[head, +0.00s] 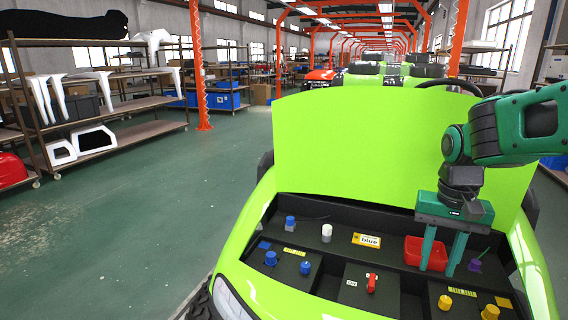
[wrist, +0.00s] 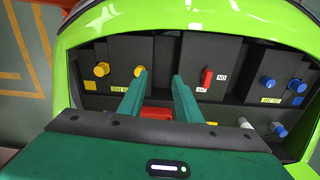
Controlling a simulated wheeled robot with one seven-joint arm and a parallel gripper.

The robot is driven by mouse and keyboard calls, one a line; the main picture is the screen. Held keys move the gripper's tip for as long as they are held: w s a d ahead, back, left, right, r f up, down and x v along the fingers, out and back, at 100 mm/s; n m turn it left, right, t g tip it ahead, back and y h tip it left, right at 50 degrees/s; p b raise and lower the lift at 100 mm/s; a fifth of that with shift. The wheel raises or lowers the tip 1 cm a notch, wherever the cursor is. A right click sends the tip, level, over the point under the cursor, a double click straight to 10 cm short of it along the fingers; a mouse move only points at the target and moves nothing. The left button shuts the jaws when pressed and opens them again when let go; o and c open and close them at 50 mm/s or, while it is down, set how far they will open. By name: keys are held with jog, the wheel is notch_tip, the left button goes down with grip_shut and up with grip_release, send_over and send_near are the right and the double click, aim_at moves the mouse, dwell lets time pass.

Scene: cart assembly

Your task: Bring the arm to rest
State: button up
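My gripper (head: 438,270) hangs from my green arm over the right part of the cart's (head: 400,140) open black bay. Its two green fingers point down and stand apart with nothing between them. They overlap the small red bin (head: 412,250) in the head view; I cannot tell how far above it they are. In the wrist view the gripper (wrist: 160,82) is also open and empty, and part of the red bin (wrist: 156,112) shows below and between the fingers.
Blue knobs (head: 271,258), a red switch (head: 371,283) and yellow knobs (head: 445,302) sit on black boxes in the bay. A white cap (head: 327,232) and a purple piece (head: 475,265) stand behind. The upright green panel borders the bay. Open floor (head: 130,220) lies left.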

jog(key=s+d+f, duration=0.1)
jog(key=s+d, duration=0.1)
jog(key=s, duration=0.4)
jog(key=s+d+f, duration=0.1)
jog(key=s+d, duration=0.2)
jog(key=s, duration=0.3)
jog(key=s+d+f+m, duration=0.1)
jog(key=s+d, duration=0.1)
jog(key=s, duration=0.4)
jog(key=shift+d+f+y, duration=0.2)
jog(key=shift+d+y, duration=0.1)
jog(key=shift+d, duration=0.1)
jog(key=shift+w+f, duration=0.25)
jog(key=shift+w, duration=0.3)
jog(key=shift+s, duration=0.15)
